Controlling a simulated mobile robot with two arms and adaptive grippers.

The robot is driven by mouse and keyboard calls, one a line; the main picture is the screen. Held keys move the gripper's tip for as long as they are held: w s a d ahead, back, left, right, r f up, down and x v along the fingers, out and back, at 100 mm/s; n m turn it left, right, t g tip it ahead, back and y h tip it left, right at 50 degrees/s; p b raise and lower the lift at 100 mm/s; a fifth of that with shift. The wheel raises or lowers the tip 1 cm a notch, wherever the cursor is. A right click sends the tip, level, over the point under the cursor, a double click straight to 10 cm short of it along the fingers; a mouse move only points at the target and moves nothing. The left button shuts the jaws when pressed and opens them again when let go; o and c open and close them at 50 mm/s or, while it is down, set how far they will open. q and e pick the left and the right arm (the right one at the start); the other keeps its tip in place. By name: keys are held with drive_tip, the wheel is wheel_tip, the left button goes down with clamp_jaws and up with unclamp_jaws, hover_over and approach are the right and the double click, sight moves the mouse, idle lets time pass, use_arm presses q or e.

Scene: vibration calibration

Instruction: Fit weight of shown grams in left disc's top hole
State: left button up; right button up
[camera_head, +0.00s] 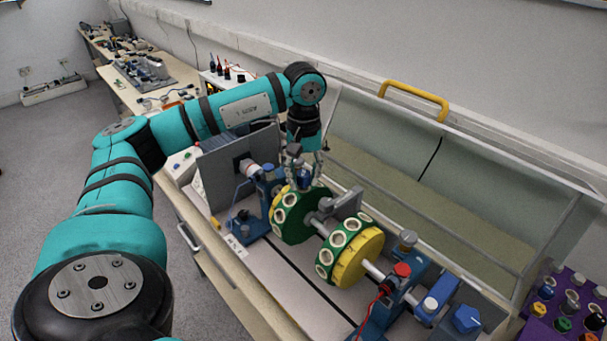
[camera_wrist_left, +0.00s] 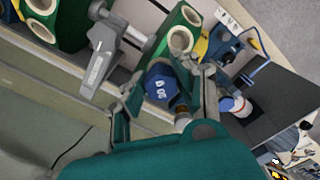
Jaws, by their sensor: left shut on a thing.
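My left gripper (camera_head: 304,178) is over the top rim of the left disc (camera_head: 293,228), which is green and yellow with pale-ringed holes. It is shut on a blue weight (camera_head: 304,181). In the left wrist view the blue weight (camera_wrist_left: 161,84) sits between the fingers of my left gripper (camera_wrist_left: 168,92), its gram marking turned and hard to read. The weight is close to the green left disc (camera_wrist_left: 182,42). Whether it is in the top hole or just above it, I cannot tell. The right disc (camera_head: 350,255) stands on the same shaft. My right gripper is out of view.
A grey bracket (camera_head: 342,205) stands between the discs. Blue supports (camera_head: 405,285) hold the shaft ends. A clear lid with a yellow handle (camera_head: 413,100) stands open behind. A purple rack (camera_head: 575,290) with several coloured weights is at the lower right.

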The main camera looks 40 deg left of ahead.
use_arm(q)
drive_tip(key=shift+f+b, duration=0.5)
drive_tip(key=shift+f, duration=0.15)
drive_tip(key=o, duration=1)
wheel_tip(320, 180, up, 12)
idle(0.8)
